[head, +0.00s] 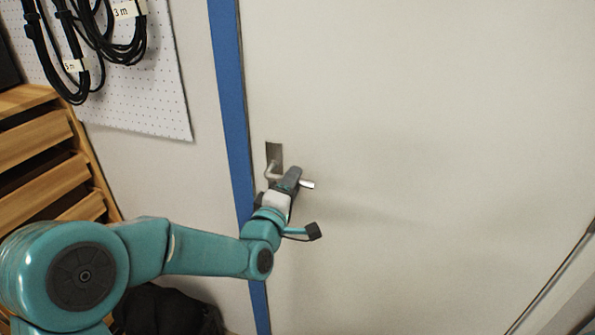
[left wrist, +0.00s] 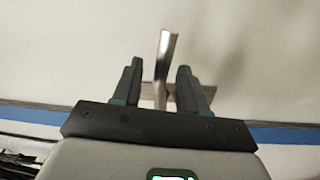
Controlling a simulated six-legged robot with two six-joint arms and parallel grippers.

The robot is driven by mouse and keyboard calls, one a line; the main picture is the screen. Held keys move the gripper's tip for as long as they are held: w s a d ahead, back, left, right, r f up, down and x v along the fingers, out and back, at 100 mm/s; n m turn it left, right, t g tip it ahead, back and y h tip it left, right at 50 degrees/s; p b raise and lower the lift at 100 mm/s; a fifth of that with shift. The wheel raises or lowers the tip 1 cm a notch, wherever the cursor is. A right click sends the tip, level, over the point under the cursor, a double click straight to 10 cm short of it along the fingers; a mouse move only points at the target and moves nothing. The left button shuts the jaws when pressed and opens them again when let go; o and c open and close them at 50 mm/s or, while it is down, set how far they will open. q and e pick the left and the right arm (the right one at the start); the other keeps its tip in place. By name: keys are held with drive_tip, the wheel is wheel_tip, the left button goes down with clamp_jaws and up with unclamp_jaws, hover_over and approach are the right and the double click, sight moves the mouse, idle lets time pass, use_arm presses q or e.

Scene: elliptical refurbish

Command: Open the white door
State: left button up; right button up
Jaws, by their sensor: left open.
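The white door (head: 430,120) fills most of the head view and looks shut against its blue frame (head: 229,90). Its metal lever handle (head: 307,184) sits near the left edge on a small plate (head: 274,154). My left gripper (head: 291,181) is at the handle and hides part of the lever. In the left wrist view the two dark fingers (left wrist: 160,82) are apart, and the handle (left wrist: 166,55) stands between them with a gap visible on both sides. My right gripper is in neither view.
A white pegboard (head: 150,90) with coiled black cables (head: 110,40) hangs left of the frame. Wooden slatted shelving (head: 40,140) stands at the far left. A dark bag-like item (head: 175,312) lies low beside the frame. The door face right of the handle is clear.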

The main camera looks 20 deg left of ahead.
use_arm(q)
drive_tip(key=w, duration=0.3)
drive_tip(key=shift+w+r, duration=0.1)
drive_tip(key=shift+w, duration=0.05)
drive_tip(key=shift+d, duration=0.1)
clamp_jaws()
drive_tip(key=shift+a+f+m+h+b, duration=0.15)
drive_tip(key=shift+f+m+b, duration=0.6)
drive_tip(key=shift+m+b, duration=0.9)
drive_tip(key=shift+a+f+m+h+b, duration=0.1)
drive_tip(key=shift+a+f+m+b, duration=0.2)
drive_tip(key=shift+f+m+b, duration=1.25)
drive_tip(key=shift+a+r+m+h+b, duration=0.15)
drive_tip(key=shift+m+b, duration=0.75)
drive_tip(key=shift+b, duration=1.55)
